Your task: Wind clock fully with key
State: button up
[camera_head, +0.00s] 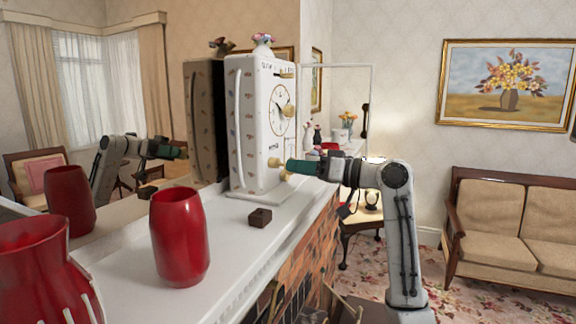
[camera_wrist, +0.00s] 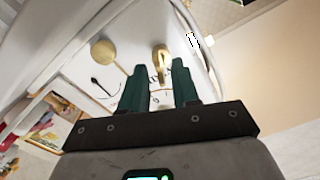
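The clock (camera_head: 260,140) is a tall white case with floral side panels. It stands on the mantel with its round dial (camera_head: 282,110) facing right. Small gold knobs (camera_head: 274,162) stick out from its lower front. My gripper (camera_head: 292,166) has green fingers reaching in from the right to the lower clock front. In the wrist view, a brass key-like piece (camera_wrist: 160,62) shows between the fingertips of my gripper (camera_wrist: 158,68). The fingers are apart. I cannot tell whether they press on it. A round gold disc (camera_wrist: 103,52) and black dial hand lie to its left.
A red vase (camera_head: 180,236) and another red vessel (camera_head: 45,270) stand on the white mantel (camera_head: 225,235). A small brown box (camera_head: 260,217) lies before the clock. A mirror behind reflects clock and arm. A sofa (camera_head: 515,220) is at the right.

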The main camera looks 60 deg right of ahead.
jog(key=shift+w, duration=0.1)
dwell(0.8)
grip_shut()
